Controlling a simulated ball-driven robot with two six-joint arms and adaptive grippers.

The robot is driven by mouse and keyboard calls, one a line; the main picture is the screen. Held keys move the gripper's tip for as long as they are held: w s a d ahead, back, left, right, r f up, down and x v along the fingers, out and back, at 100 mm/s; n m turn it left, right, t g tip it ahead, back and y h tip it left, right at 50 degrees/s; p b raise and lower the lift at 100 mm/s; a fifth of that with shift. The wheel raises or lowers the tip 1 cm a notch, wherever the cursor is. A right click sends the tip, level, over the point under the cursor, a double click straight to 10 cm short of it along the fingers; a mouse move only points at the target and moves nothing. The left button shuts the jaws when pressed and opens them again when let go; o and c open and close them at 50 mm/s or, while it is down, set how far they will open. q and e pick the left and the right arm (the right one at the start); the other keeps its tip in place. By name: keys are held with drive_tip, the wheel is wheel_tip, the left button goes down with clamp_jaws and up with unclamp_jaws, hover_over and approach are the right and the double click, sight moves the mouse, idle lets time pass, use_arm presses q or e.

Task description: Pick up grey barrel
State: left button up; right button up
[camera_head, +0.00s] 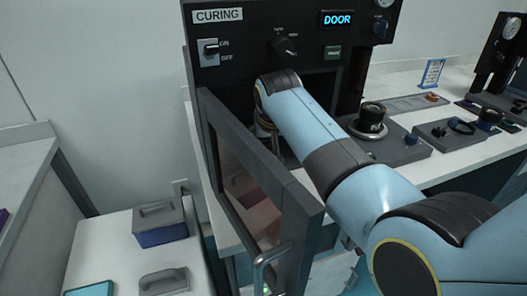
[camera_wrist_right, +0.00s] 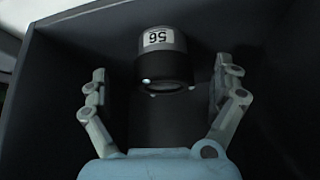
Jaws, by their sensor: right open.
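A dark grey barrel (camera_wrist_right: 166,68) with a white number label stands inside the dark chamber in the right wrist view. The label shows upside down there. My right gripper (camera_wrist_right: 163,88) is open, with one finger to each side of the barrel and a gap on both sides. Nothing is held. In the head view my right arm reaches into the chamber of the curing station (camera_head: 245,75), and the arm hides the barrel and most of the gripper. My left gripper is not in view.
The station's door (camera_head: 255,185) stands open to the left of my right arm, close to it. A black cylindrical part (camera_head: 372,115) sits on a metal ring right of the arm. Grey handled blocks (camera_head: 160,222) stand on the lower-left table.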

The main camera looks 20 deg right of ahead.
drive_tip(key=x, duration=0.4)
drive_tip(key=shift+w+a+f+b, duration=0.1)
drive_tip(key=shift+w+b, duration=0.1)
drive_tip(key=shift+b, duration=0.2)
drive_tip(key=c, duration=1.5)
